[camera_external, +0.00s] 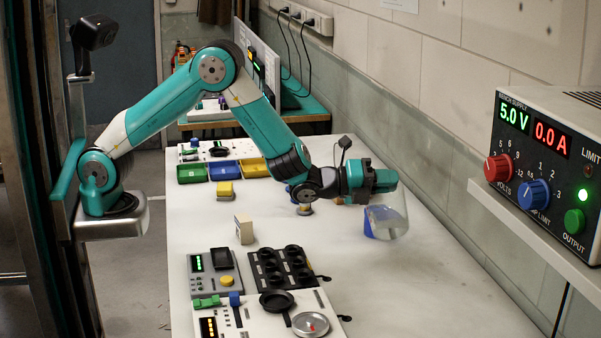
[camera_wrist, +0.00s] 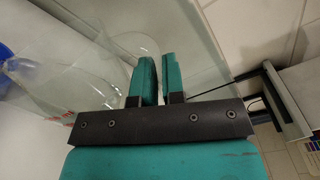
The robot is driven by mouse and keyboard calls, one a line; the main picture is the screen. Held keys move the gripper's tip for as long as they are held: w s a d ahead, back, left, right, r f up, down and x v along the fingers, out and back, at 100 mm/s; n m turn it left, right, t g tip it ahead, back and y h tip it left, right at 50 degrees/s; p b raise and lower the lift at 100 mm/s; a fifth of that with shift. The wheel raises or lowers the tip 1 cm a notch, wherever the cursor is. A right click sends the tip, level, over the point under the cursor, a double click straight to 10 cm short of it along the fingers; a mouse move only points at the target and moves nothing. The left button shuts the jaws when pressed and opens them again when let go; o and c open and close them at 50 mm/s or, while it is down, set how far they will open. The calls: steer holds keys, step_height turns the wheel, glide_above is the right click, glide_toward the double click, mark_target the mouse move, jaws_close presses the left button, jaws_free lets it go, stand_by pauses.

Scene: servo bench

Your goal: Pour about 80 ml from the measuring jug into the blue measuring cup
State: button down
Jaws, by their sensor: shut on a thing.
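My gripper (camera_external: 385,188) is over the right part of the white bench and shut on the clear measuring jug (camera_external: 398,222). The jug hangs tilted below the jaws, and its liquid level is hard to make out. In the wrist view my two teal fingers (camera_wrist: 159,78) are close together, with the clear jug (camera_wrist: 75,80) to their left. The blue measuring cup (camera_external: 376,224) shows at the jug's left side, partly overlapped by it. A blue patch, likely the cup (camera_wrist: 4,52), is cut off at the wrist view's left edge. I cannot tell whether jug and cup touch.
Green, blue and yellow bins (camera_external: 222,171) stand at the back left. A black tray with round wells (camera_external: 282,268) and a grey control box (camera_external: 211,275) are at the front left. A power supply (camera_external: 545,160) sits on the right shelf. The front right bench is clear.

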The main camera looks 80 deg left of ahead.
mark_target(390, 218)
steer(key=shift+w+a+r+n+p, duration=0.1)
steer(key=shift+a+r+n+p, duration=0.4)
stand_by(1.2)
steer(key=d+f+m+b, duration=0.2)
steer(key=f, duration=0.1)
steer(key=d+f+m+b, duration=0.1)
steer(key=shift+s+d+f, duration=0.15)
steer(key=shift+s, duration=0.2)
steer(key=shift+w+d+r+m+p, duration=0.1)
steer(key=shift+d+r+m+p, duration=0.25)
steer(key=shift+d+m+p, duration=0.5)
steer(key=shift+a, duration=0.45)
steer(key=shift+f+m+b, duration=0.15)
steer(key=shift+m+b, duration=0.1)
steer(key=shift+b, duration=0.15)
steer(key=shift+d+f+m+b, duration=0.35)
steer(key=shift+d+f+m, duration=0.35)
steer(key=shift+f, duration=0.25)
